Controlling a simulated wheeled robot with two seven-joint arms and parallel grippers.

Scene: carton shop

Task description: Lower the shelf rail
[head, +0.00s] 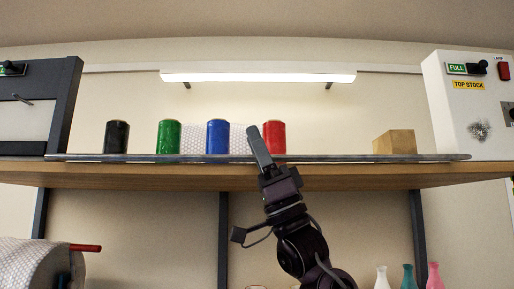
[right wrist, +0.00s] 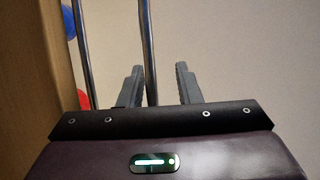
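The shelf rail (head: 350,158) is a long grey metal bar along the front edge of the high wooden shelf (head: 150,172). In the right wrist view two shiny bars show; one bar (right wrist: 147,40) runs between my fingers, closer to the left finger. My right gripper (head: 255,135) reaches up from below at the rail's middle, its fingertips above the rail line. In the right wrist view my right gripper (right wrist: 158,80) is open, with a gap between the fingers. I cannot tell whether a finger touches the bar. My left gripper is not in view.
Black (head: 117,137), green (head: 168,137), blue (head: 217,137) and red (head: 274,137) rolls and a wooden block (head: 396,142) stand behind the rail. A white switch box (head: 440,110) is at right. Bottles (head: 407,277) and a bubble-wrap roll (head: 30,265) are below.

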